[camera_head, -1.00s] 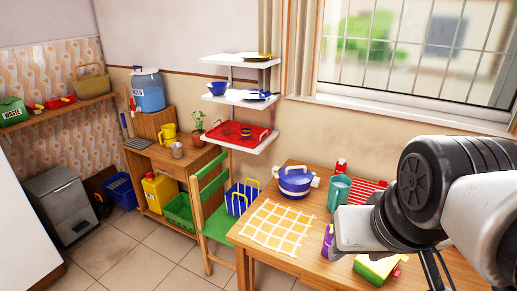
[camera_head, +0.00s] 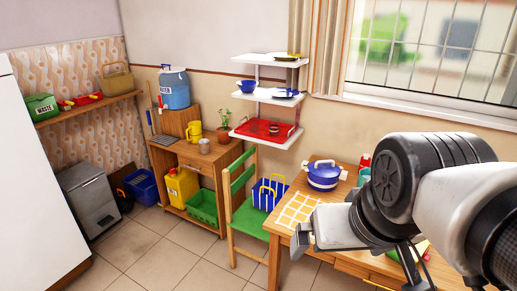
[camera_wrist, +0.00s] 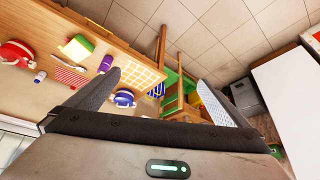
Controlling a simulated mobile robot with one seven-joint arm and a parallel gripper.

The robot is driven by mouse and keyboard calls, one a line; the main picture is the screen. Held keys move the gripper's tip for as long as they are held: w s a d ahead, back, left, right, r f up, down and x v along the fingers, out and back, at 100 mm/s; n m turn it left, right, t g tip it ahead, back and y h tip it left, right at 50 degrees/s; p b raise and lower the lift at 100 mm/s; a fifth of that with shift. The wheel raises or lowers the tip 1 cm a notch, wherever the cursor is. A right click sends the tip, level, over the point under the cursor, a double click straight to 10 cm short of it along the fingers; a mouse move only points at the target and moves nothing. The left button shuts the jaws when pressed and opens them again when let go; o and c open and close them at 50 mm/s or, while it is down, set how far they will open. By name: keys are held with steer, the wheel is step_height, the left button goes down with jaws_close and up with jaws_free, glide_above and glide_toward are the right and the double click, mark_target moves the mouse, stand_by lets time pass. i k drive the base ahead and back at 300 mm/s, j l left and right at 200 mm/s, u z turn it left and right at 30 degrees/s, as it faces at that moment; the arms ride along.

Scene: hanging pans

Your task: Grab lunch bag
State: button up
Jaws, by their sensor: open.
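The lunch bag appears to be the blue striped bag with yellow handles (camera_head: 266,196) on the green chair (camera_head: 240,213), beside the wooden table. In the wrist view the blue bag (camera_wrist: 156,90) shows small, between my fingers and well beyond them. My gripper (camera_head: 303,240) is open and empty over the table's near left side, to the right of and nearer than the bag. In the wrist view my gripper (camera_wrist: 158,79) has its two dark fingers spread wide. The bag's lower part is partly hidden by the chair and table.
The table (camera_head: 345,265) holds a blue pot (camera_head: 323,176) and a yellow checked cloth (camera_head: 299,208). White wall shelves (camera_head: 265,132) hang above the chair. A wooden desk (camera_head: 205,155) stands behind to the left. The tiled floor (camera_head: 170,250) left of the chair is clear.

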mark_target(267, 193)
steer(key=i+j+u, duration=0.2)
steer(key=u, duration=0.2)
steer(key=i+j+u, duration=0.2)
steer(key=u, duration=0.15)
steer(key=i+j+u, duration=0.1)
steer(key=i+u, duration=0.5)
steer(key=u, duration=0.15)
steer(key=i+j+z, duration=0.1)
steer(key=i, duration=0.35)
steer(key=i+j+z, duration=0.1)
steer(key=i, duration=0.3)
steer(key=i+j+z, duration=0.1)
steer(key=i+j, duration=0.15)
steer(key=i, duration=0.15)
steer(key=i+l+z, duration=0.1)
steer(key=z, duration=0.3)
steer(key=i+z, duration=0.5)
steer(key=z, duration=0.3)
steer(key=i+z, duration=0.2)
steer(key=z, duration=0.15)
steer(key=i+z, duration=0.25)
steer(key=i+j+z, duration=0.1)
steer(key=i+z, duration=0.2)
